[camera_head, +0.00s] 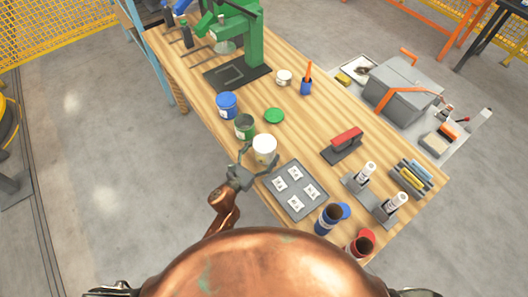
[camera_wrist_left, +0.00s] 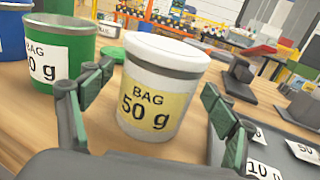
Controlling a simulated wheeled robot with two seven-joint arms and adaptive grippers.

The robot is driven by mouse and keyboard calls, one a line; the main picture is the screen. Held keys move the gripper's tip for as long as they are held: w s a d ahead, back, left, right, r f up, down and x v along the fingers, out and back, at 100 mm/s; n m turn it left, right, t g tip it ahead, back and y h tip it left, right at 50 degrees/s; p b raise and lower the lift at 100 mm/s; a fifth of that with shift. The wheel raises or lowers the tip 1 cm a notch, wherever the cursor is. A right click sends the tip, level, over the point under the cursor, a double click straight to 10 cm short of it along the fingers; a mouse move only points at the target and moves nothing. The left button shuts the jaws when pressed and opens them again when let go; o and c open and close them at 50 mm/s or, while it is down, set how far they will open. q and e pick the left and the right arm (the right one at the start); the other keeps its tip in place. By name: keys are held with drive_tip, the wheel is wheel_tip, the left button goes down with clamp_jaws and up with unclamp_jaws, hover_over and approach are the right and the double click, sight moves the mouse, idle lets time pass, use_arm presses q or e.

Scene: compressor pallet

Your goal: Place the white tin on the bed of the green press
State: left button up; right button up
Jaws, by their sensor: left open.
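The white tin (camera_head: 265,149) stands upright with its white lid on, at the table's left edge. In the left wrist view the white tin (camera_wrist_left: 158,95) has a yellow label reading "BAG 50 g". My left gripper (camera_head: 254,164) is open, with one finger on each side of the tin; in the wrist view its fingers (camera_wrist_left: 158,88) look apart from the tin. The green press (camera_head: 250,32) stands at the table's far end, and its dark bed plate (camera_head: 212,76) looks clear in front. My right gripper is not in view.
A green tin (camera_head: 245,127), a blue tin (camera_head: 227,105) and a green lid (camera_head: 274,116) lie between the white tin and the press. A small pale tin (camera_head: 284,77) is near the bed. A grey card tray (camera_head: 298,208) is beside my gripper. A red-handled tool (camera_head: 346,140) stands right.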

use_arm(q)
drive_tip(key=shift+w+d, duration=0.15)
drive_tip(key=shift+c, duration=0.5)
drive_tip(key=c, duration=1.1)
drive_tip(key=shift+c, duration=0.9)
drive_tip(key=shift+r, duration=0.15)
